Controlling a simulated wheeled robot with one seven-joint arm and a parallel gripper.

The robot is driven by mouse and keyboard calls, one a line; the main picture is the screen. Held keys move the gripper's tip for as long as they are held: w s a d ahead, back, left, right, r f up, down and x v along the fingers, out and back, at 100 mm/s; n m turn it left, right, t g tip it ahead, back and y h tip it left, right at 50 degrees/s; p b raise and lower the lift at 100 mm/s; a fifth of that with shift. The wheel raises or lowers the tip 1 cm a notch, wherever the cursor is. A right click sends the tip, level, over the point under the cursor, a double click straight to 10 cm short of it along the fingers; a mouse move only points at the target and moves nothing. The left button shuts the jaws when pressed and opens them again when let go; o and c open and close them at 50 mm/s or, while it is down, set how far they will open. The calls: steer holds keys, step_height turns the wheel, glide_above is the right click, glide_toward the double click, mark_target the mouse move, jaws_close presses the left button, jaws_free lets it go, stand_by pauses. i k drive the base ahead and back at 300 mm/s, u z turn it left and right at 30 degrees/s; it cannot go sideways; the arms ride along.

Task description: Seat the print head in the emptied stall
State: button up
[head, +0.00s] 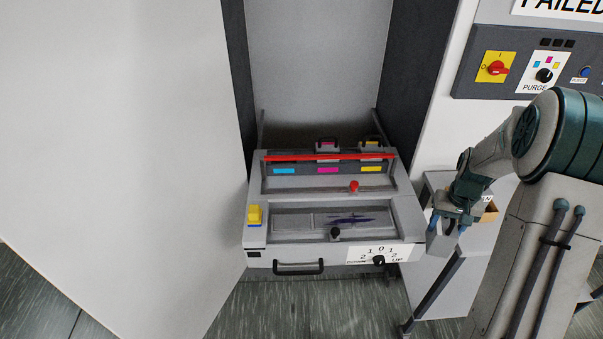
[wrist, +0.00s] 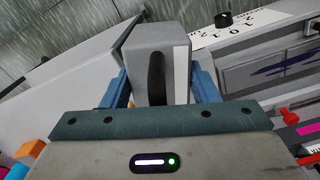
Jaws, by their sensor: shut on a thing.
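My gripper (head: 448,226) is shut on a grey, box-shaped print head (wrist: 142,62) with a black grip and a pale strip. The blue fingers clasp its two sides in the wrist view. In the head view the print head (head: 438,241) hangs just right of the pulled-out drawer's front corner, apart from the stalls. The drawer (head: 407,214) has a row of stalls marked with cyan (head: 284,171), magenta (head: 328,170) and yellow (head: 371,169) labels. Dark-handled heads stand behind the magenta and yellow labels; none shows behind the cyan one. The stall floors are hidden.
A red bar (head: 310,157) crosses above the labels. A red knob (head: 353,186), black knob (head: 335,232) and yellow block (head: 254,215) stand up from the drawer. Dark cabinet walls flank the rear. An open box (head: 490,212) with small items sits at right, by my arm.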

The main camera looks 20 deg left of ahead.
mark_target(407, 243)
steer(key=u, duration=3.05)
steer(key=k, duration=0.8)
steer(key=z, duration=1.3)
steer(key=i, duration=1.5)
